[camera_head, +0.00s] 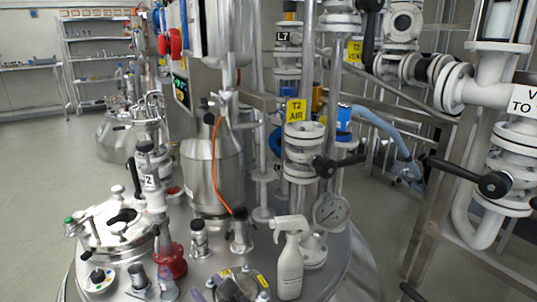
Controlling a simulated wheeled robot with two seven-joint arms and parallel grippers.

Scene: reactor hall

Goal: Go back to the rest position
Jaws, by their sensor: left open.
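My right gripper is not in view.
The steel vessel top (335,270) fills the lower middle. On it stand a white spray bottle (290,258), a pressure gauge (331,211) and a round lid (115,228). White pipes with valves (495,140) block the right. Open floor (45,175) lies left.

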